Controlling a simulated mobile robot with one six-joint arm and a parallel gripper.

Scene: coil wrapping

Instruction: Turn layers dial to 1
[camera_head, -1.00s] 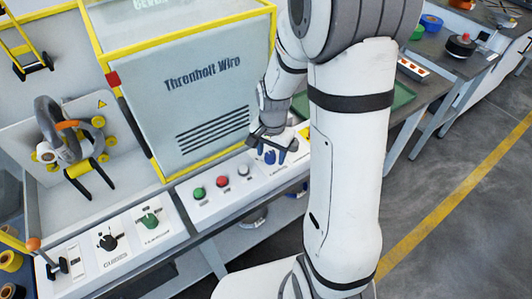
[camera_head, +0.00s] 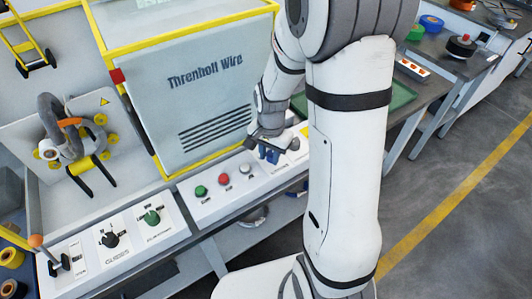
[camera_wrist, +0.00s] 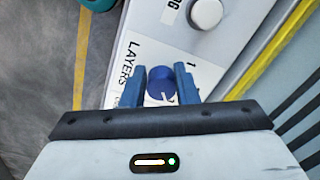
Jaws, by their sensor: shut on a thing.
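The layers dial (camera_wrist: 160,82) is a small blue round knob on a white panel, beside the printed word LAYERS in the wrist view. A short white pointer line on it points toward the lower right of that view.
A white button (camera_head: 245,170), a red button (camera_head: 224,180) and a green button (camera_head: 200,191) sit left of my gripper. Farther left are a green dial (camera_head: 152,217) and a black dial (camera_head: 109,239). The yellow-framed enclosure (camera_head: 190,90) rises close behind my gripper.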

